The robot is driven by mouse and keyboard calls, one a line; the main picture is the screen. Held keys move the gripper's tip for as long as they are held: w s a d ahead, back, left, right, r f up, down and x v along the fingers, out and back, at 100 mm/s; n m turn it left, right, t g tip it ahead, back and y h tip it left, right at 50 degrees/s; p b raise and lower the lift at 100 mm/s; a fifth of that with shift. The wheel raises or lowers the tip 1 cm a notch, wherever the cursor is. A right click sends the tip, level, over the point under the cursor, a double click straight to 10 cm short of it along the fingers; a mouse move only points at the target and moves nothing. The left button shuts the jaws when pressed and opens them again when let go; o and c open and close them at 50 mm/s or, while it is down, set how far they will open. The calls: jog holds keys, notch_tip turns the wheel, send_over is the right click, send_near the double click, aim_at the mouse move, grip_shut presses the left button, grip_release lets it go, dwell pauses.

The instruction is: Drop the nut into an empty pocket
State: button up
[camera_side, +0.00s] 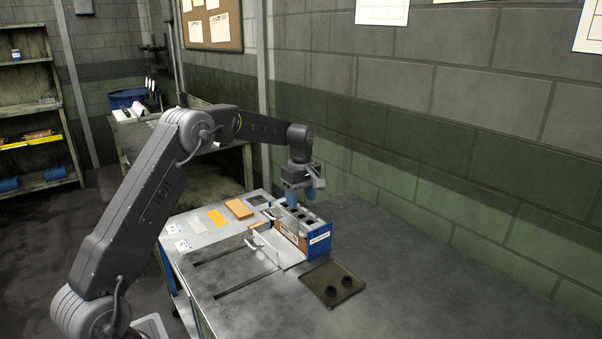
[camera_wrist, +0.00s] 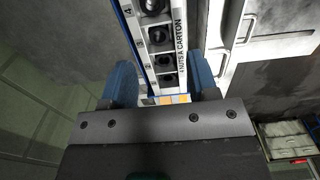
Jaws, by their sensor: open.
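The blue and white carton (camera_side: 316,240) stands on the bench with a row of square pockets along its top. In the wrist view the carton (camera_wrist: 181,40) carries printed lettering, and its pockets look dark. A round shape shows in the nearest-to-top pocket (camera_wrist: 153,6); I cannot tell clearly which pockets are empty. My gripper (camera_side: 300,198) is just above the far end of the carton, its blue fingers open. In the wrist view the fingers (camera_wrist: 162,68) sit on either side of the carton's row, with no nut seen between them. Two dark nuts (camera_side: 330,291) (camera_side: 346,281) rest on a tray.
The dark brown tray (camera_side: 318,273) lies in front of the carton. A white handled fixture (camera_side: 277,254) stands against the carton's left side. Slots (camera_side: 245,284) run across the bench. An orange-brown block (camera_side: 239,209) lies at the back left. The bench right of the carton is clear.

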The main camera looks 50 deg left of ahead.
notch_tip(320, 180, up, 11)
dwell(0.3)
jog(key=s+d+r+m+t, duration=0.1)
jog(key=s+d+r+m, duration=0.35)
jog(key=s+d, duration=0.25)
jog(key=s+d+r+m+t, duration=0.2)
jog(key=s+d+r+m, duration=0.25)
jog(key=s+d, duration=0.3)
jog(key=s+d+f+m+t, duration=0.1)
jog(key=s+d+f+m, duration=0.2)
jog(key=s, duration=0.5)
jog(key=s+d+f+m+t, duration=0.1)
jog(key=s+d+f+m, duration=0.3)
jog(key=s, duration=0.5)
jog(key=shift+d+f+m+t, duration=0.3)
jog(key=shift+f+m, duration=0.35)
jog(key=shift+m, duration=0.35)
